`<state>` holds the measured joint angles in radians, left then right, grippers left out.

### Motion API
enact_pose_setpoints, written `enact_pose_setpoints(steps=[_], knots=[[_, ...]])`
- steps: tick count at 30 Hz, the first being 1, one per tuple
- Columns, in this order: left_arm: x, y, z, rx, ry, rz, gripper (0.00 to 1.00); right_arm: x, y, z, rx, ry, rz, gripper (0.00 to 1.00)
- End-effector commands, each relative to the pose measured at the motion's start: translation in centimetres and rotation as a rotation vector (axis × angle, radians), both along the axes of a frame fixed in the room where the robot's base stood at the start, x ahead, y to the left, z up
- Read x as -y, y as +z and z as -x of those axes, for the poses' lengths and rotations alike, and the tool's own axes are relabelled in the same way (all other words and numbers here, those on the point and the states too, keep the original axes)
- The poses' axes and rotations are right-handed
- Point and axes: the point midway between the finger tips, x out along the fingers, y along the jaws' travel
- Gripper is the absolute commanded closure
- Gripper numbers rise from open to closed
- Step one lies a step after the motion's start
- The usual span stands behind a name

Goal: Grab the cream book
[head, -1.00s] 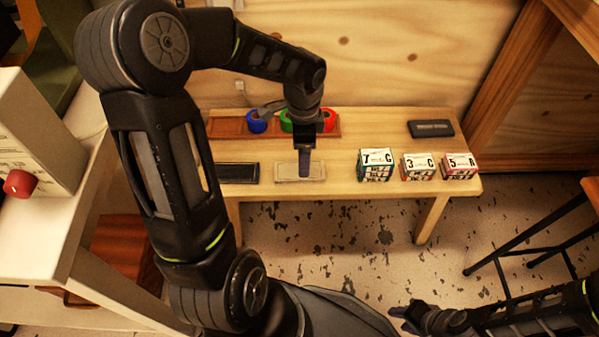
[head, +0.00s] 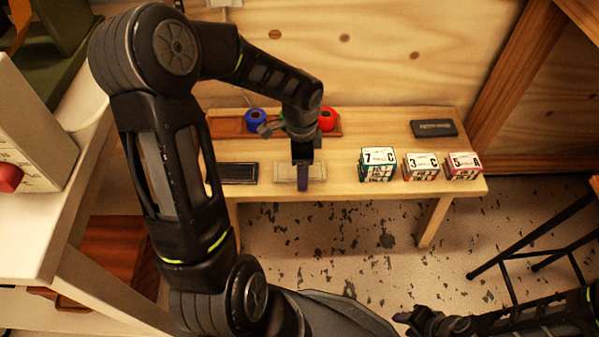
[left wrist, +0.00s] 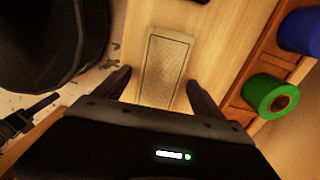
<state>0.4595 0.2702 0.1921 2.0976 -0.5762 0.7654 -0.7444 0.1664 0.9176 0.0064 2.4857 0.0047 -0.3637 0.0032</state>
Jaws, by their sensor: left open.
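The cream book (head: 285,180) lies flat near the front edge of the wooden table, left of centre. My left gripper (head: 303,178) is over it in the head view and hides its middle. In the left wrist view the cream book (left wrist: 167,65) lies lengthwise between the two spread fingers of my left gripper (left wrist: 160,92). The fingers are open and empty, one to each side of the book; I cannot tell how high they are above the table. My right gripper (head: 405,318) is at the bottom right, away from the table, small and dark.
A dark book (head: 238,173) lies just left of the cream one. Behind is a brown tray (head: 226,128) with blue (head: 256,119), red (head: 327,119) and green (left wrist: 270,96) rolls. Three labelled boxes (head: 377,164) stand to the right, a black item (head: 433,128) behind them.

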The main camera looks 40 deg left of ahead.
Motion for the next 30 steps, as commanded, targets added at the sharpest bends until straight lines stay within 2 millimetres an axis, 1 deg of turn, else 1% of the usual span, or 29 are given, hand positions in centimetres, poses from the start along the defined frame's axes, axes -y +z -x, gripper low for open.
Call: enact_pose_setpoints(steps=[13, 30], knots=[[-0.01, 0.05, -0.01, 0.000, 0.000, 0.000, 0.20, -0.01, 0.04, 0.00, 0.000, 0.000, 0.000, 0.64], [-0.01, 0.05, -0.02, 0.000, 0.000, 0.000, 0.67, -0.01, 0.03, 0.01, 0.000, 0.000, 0.000, 0.64]])
